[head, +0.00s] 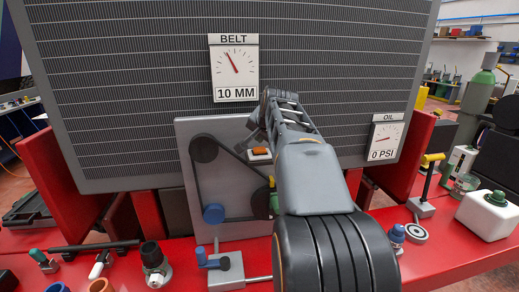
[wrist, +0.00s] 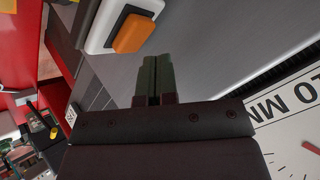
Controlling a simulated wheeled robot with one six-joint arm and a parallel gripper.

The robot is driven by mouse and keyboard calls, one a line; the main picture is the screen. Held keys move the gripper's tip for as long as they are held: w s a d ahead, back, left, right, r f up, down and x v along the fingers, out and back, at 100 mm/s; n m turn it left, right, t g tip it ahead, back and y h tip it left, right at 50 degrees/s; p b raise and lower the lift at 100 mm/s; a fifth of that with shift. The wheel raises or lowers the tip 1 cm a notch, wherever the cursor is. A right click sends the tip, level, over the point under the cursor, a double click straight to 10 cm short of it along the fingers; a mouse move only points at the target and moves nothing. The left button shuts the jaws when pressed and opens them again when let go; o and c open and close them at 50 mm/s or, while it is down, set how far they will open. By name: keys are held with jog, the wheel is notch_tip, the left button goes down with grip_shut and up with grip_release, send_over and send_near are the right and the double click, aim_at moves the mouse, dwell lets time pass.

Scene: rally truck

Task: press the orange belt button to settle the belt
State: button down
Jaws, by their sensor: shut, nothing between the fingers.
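The orange belt button (head: 260,150) sits on a small white housing on the grey belt panel (head: 228,190), just left of my arm in the head view. In the wrist view the button (wrist: 133,33) shows large at the top, on its white base (wrist: 103,28). My gripper (wrist: 153,62) is shut and empty, its fingertips below and slightly right of the button in that view. I cannot tell the exact gap; no contact is visible. In the head view my gripper (head: 258,128) is partly hidden behind my wrist. The belt gauge (head: 235,68) reads 10 MM.
A black belt runs round dark pulleys and a blue pulley (head: 214,214) on the panel. The oil gauge (head: 385,137) reads 0 PSI. A blue-handled lever (head: 213,260), a white jug (head: 488,212) and several small parts stand on the red bench (head: 450,243). The large radiator (head: 150,90) is behind.

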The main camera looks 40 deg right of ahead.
aim_at(262, 148)
jog(key=shift+f, duration=0.15)
dwell(0.7)
jog(key=shift+f+b, duration=0.25)
jog(key=shift+b, duration=0.1)
jog(key=shift+f+b, duration=0.35)
jog(key=shift+f, duration=0.1)
dwell(0.6)
jog(key=shift+r, duration=0.2)
jog(key=shift+r+p, duration=0.65)
jog(key=shift+p, duration=0.05)
jog(key=shift+r, duration=0.15)
notch_tip(262, 148, up, 5)
jog(key=p, duration=0.4)
dwell(0.9)
